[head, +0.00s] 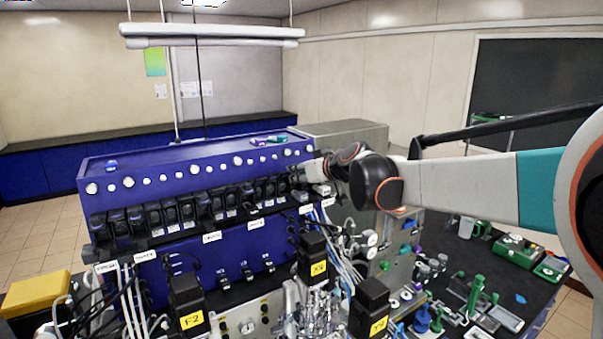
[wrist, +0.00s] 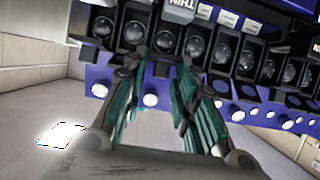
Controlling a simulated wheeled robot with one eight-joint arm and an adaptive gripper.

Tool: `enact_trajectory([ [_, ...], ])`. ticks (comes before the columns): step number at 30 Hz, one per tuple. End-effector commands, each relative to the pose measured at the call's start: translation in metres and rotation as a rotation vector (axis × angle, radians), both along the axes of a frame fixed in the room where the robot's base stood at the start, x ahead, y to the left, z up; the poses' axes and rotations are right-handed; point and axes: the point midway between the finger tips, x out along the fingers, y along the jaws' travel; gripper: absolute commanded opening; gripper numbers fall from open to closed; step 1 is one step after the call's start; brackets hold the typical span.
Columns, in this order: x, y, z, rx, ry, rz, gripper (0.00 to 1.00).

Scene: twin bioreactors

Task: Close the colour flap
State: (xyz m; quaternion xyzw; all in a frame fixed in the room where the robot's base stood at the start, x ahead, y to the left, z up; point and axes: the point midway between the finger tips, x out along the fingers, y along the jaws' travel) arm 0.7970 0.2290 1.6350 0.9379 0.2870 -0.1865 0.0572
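A row of black flip-front modules (head: 200,207) runs along the front of the blue cabinet (head: 180,165) in the head view. The wrist view shows several black modules (wrist: 192,48) close up, with round dark faces. I cannot tell which of them is the colour flap, or whether it stands open. My gripper (head: 318,168) is at the right end of this row. In the wrist view my gripper (wrist: 163,70) has its teal-padded fingers apart, with blue cabinet and a white knob visible between them. It holds nothing. Whether a fingertip touches a module is unclear.
White round knobs (head: 128,182) line the cabinet above the modules. Black boxes with yellow labels (head: 313,258) and many tubes stand in front. A grey cabinet (head: 345,136) stands behind at right. Space above the cabinet is open below the hanging lamp (head: 212,32).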

Motion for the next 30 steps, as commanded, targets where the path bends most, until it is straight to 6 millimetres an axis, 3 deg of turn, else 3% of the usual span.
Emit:
enact_trajectory([
  [14, -0.001, -0.001, -0.005, 0.028, -0.039, 0.0, 0.03],
  [30, -0.005, -0.004, -0.018, 0.188, -0.276, -0.003, 0.03],
])
